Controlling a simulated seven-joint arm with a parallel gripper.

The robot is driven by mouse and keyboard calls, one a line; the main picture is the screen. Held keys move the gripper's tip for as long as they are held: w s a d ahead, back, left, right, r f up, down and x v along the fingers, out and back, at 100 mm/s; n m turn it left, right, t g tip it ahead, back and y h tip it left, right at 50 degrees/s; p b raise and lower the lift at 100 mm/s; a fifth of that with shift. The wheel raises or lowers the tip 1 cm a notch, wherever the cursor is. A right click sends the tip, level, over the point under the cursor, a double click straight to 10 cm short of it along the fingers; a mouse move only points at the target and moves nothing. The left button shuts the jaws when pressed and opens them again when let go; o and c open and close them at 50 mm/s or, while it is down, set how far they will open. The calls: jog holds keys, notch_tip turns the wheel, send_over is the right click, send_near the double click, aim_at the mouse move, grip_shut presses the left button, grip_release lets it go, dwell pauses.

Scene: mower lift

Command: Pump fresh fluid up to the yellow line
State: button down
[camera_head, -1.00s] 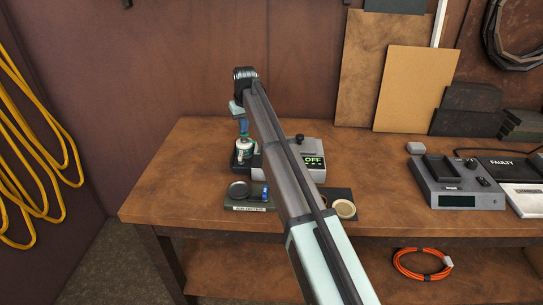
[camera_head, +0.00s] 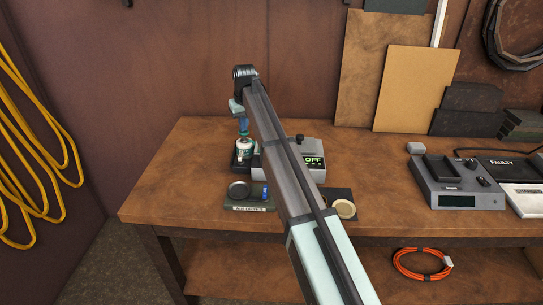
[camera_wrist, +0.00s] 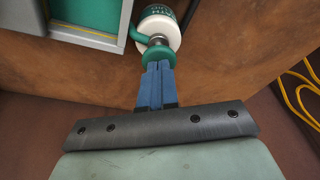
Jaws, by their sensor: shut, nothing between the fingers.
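A white pump bottle (camera_head: 244,148) with a green label stands at the back left of the bench. In the wrist view the bottle (camera_wrist: 160,30) has a green pump head (camera_wrist: 158,54) with a spout curving left. My gripper (camera_wrist: 158,66) is shut and empty, its blue fingertips right at the pump head; I cannot tell whether they touch it. In the head view my gripper (camera_head: 243,129) points down above the bottle. A grey unit (camera_head: 307,155) with a green "OFF" display is beside the bottle, partly behind my arm.
A labelled tray (camera_head: 248,208) with a round tin and a small blue item lies in front of the bottle. A round pale lid (camera_head: 344,208) sits on a dark mat. A grey charger-like device (camera_head: 458,190) stands at right. The bench's left end is clear.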

jog(key=shift+r, duration=1.8)
